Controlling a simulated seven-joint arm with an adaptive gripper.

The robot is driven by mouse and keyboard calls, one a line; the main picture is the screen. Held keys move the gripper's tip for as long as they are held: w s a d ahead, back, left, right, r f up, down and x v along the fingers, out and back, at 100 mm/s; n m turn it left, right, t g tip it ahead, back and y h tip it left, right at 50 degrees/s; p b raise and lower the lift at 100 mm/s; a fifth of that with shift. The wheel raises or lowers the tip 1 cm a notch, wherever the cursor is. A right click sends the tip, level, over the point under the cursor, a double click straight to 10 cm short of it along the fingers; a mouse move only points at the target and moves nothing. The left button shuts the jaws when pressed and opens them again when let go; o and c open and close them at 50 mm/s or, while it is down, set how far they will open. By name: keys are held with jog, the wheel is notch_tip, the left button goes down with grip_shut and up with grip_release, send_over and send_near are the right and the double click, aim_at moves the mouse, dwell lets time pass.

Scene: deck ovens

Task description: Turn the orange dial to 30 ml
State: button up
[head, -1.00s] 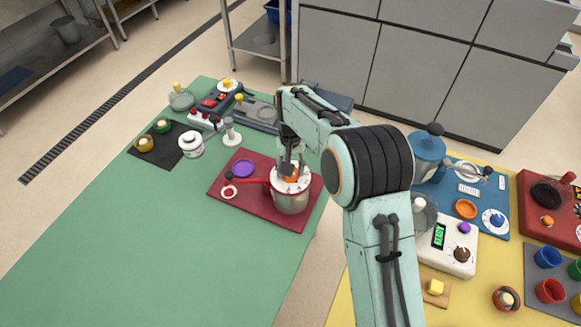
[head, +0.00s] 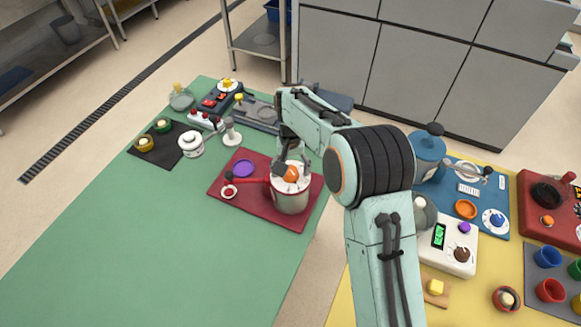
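The orange dial (head: 291,174) is a round knob on the white top of a grey and red pot-like container (head: 291,198), on the dark red mat. Any scale marks around it are too small to read. My gripper (head: 293,165) is just above the dial, pointing down. Its fingers are spread to the left and right of the knob and look open, with nothing held. The arm and fingers hide part of the dial's far side. I cannot tell whether a finger touches it.
The red mat (head: 255,208) also holds a purple lid (head: 243,168) and a red handle beside the container. A white unit with a lit green display (head: 439,236) stands on the yellow table at right. The green table (head: 120,235) is clear at front left.

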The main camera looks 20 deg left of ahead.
aim_at(291, 170)
jog(key=shift+r, duration=0.1)
notch_tip(291, 170, up, 12)
dwell(0.5)
dwell(0.4)
jog(key=w+d+r+m+t, duration=0.2)
jog(key=d+r+m, duration=0.1)
jog(key=d+r, duration=0.8)
jog(key=s+d+r+m, duration=0.1)
jog(key=s+d+r, duration=0.2)
jog(key=s+d, duration=0.55)
jog(key=s+d+f+m, duration=0.1)
jog(key=s+d+f, duration=0.2)
jog(key=s+d, duration=0.45)
jog(key=s+f+g, duration=0.2)
jog(key=s+f, duration=0.8)
jog(key=s, duration=0.1)
jog(key=shift+f+n+y, duration=0.25)
jog(key=shift+n+y, duration=0.15)
